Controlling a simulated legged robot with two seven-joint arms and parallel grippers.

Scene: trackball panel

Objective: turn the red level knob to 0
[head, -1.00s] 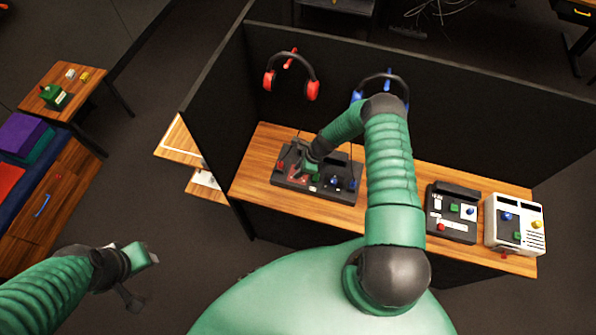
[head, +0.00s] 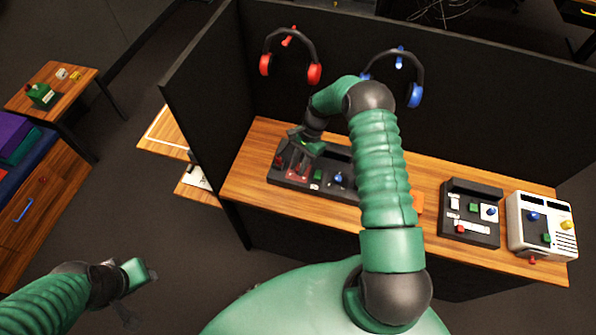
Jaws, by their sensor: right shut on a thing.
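The black control panel (head: 345,194) lies on the wooden desk, with red, green and blue controls on it. My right gripper (head: 297,168) reaches down to the panel's left part and is shut on a red knob there. The fingers hide most of that knob, and its pointer and scale cannot be read. Another small red control (head: 279,160) shows just left of the fingers. My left gripper (head: 143,274) hangs over the floor at lower left, far from the panel; its jaw opening is unclear.
Red headphones (head: 314,74) and blue headphones (head: 415,95) hang on the dark partition (head: 205,110) behind the desk (head: 250,185). A second black panel (head: 484,228) and a white device (head: 512,233) stand at right. My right arm hides the desk's middle.

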